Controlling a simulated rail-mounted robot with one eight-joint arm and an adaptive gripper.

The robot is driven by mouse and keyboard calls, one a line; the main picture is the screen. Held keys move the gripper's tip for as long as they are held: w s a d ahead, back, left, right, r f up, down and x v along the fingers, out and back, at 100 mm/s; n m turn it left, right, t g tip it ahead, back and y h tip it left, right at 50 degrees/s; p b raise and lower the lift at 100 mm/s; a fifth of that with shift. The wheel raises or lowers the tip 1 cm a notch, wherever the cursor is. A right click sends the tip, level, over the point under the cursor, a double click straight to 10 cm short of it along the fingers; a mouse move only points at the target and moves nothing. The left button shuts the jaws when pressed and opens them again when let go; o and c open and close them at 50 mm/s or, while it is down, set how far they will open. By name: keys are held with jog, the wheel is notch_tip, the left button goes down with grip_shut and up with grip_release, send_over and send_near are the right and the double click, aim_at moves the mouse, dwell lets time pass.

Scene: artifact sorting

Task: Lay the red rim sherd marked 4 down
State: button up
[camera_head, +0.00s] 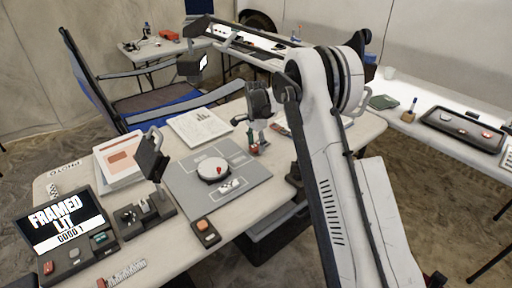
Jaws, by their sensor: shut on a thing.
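My gripper (254,149) hangs from the arm over the right part of the photo table, pointing down. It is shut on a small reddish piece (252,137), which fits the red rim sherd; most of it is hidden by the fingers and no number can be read. The piece is close to the right edge of the grey mat (180,192); whether it touches anything below cannot be told.
A camera on a stand (152,160) rises left of the mat. A dark tray (438,122) is on the right table.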

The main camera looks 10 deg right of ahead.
jog(key=shift+f, duration=0.6)
jog(key=shift+f, duration=0.1)
jog(key=o, duration=1.2)
jog(key=shift+o, duration=0.7)
jog(key=shift+r, duration=2.15)
